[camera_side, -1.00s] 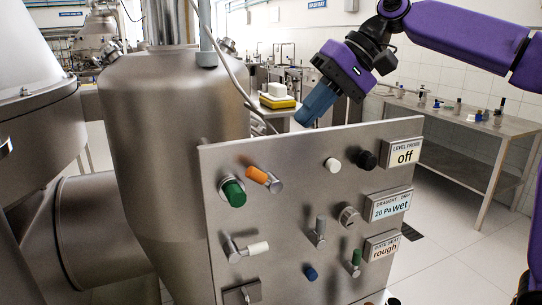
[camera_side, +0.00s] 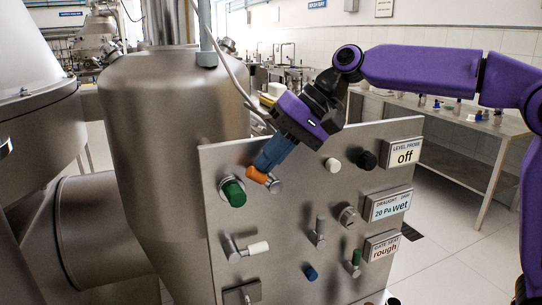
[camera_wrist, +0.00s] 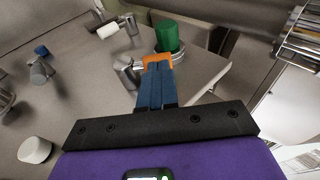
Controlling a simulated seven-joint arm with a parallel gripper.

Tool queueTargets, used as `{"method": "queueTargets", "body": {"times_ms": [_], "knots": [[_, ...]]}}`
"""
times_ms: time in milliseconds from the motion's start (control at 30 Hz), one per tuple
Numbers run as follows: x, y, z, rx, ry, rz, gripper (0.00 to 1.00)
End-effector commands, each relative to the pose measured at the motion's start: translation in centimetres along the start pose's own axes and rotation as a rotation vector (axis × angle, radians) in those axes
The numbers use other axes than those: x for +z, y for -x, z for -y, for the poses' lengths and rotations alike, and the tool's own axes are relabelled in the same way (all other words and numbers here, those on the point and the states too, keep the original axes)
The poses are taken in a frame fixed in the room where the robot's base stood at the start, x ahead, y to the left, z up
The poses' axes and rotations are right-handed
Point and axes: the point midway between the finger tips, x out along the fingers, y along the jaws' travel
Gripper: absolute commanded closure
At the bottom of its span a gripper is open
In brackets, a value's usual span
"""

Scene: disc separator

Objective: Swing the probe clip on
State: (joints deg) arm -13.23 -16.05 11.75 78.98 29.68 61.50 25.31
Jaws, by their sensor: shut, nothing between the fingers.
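The orange-handled lever (camera_side: 257,174) is on the upper left of the steel panel, with its metal hub (camera_side: 274,186) at the right end. It is probably the probe clip, though no label beside it says so. My gripper (camera_side: 261,165) is shut, with its blue fingertips at the orange handle and partly covering it. In the wrist view the closed fingers (camera_wrist: 156,72) reach the orange handle (camera_wrist: 158,58); I cannot tell whether they touch it. The level probe sign (camera_side: 404,154) reads "off".
A green knob (camera_side: 234,192) sits just left of the orange lever. A white knob (camera_side: 332,165) and a black knob (camera_side: 367,160) are to the right. A white-tipped lever (camera_side: 257,247) is below. Signs read "20 Pa wet" (camera_side: 390,206) and "rough" (camera_side: 384,248).

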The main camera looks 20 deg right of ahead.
Motion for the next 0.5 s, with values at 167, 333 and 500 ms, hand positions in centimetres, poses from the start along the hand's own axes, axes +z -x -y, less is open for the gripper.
{"method": "queueTargets", "body": {"times_ms": [167, 333, 500], "knots": [[0.01, -0.02, 0.04, 0.007, 0.002, 0.0, 1.0], [0.04, -0.21, 0.22, 0.045, 0.01, 0.0, 1.0], [0.07, -0.31, 0.33, 0.067, 0.015, 0.0, 1.0]]}}
